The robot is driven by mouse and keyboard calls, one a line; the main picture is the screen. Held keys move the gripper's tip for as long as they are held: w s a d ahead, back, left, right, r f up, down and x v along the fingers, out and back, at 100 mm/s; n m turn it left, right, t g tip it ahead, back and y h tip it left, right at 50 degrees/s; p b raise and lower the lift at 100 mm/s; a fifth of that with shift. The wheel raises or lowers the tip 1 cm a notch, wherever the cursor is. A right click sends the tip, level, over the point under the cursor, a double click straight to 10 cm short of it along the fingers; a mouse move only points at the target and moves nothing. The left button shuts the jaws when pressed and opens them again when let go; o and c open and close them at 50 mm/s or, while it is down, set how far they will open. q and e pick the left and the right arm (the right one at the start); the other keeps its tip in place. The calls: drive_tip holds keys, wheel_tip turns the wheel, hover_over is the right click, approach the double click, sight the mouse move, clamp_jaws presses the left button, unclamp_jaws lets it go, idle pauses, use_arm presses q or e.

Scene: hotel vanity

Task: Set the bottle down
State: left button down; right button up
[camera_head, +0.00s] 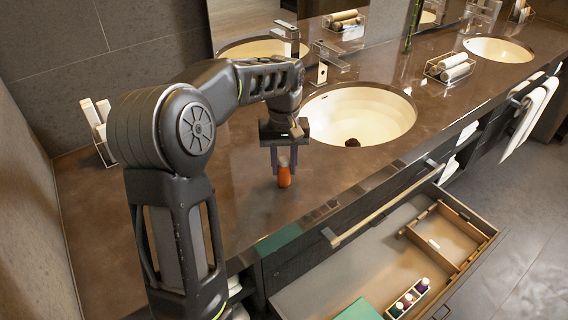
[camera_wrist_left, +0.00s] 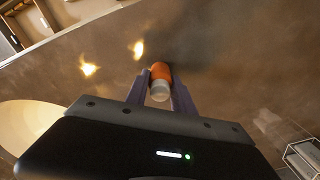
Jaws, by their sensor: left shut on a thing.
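The bottle (camera_head: 284,177) is small and orange with a pale cap. It is upright, at or just above the brown vanity counter (camera_head: 240,205), left of the near sink. I cannot tell for sure whether its base touches the counter. My left gripper (camera_head: 284,163) points down from above and is shut on the bottle, one finger on each side. In the left wrist view the bottle (camera_wrist_left: 160,82) shows its pale cap toward the camera, between the two fingertips. My right gripper is in neither view.
The near sink (camera_head: 358,112) and its faucet (camera_head: 325,62) are right of the bottle. An open drawer (camera_head: 385,255) with a wooden divider, a green item and small bottles juts out below the counter's front edge. The counter around the bottle is clear.

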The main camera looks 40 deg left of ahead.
use_arm(q)
drive_tip(key=shift+f, duration=0.1)
drive_tip(key=c, duration=1.1)
unclamp_jaws()
wheel_tip(320, 180, up, 6)
drive_tip(key=shift+w+f, duration=0.1)
wheel_tip(320, 180, up, 6)
drive_tip(key=p, duration=0.3)
drive_tip(key=shift+f+p, duration=0.2)
drive_tip(key=shift+p, duration=0.1)
drive_tip(key=shift+r+p, duration=0.5)
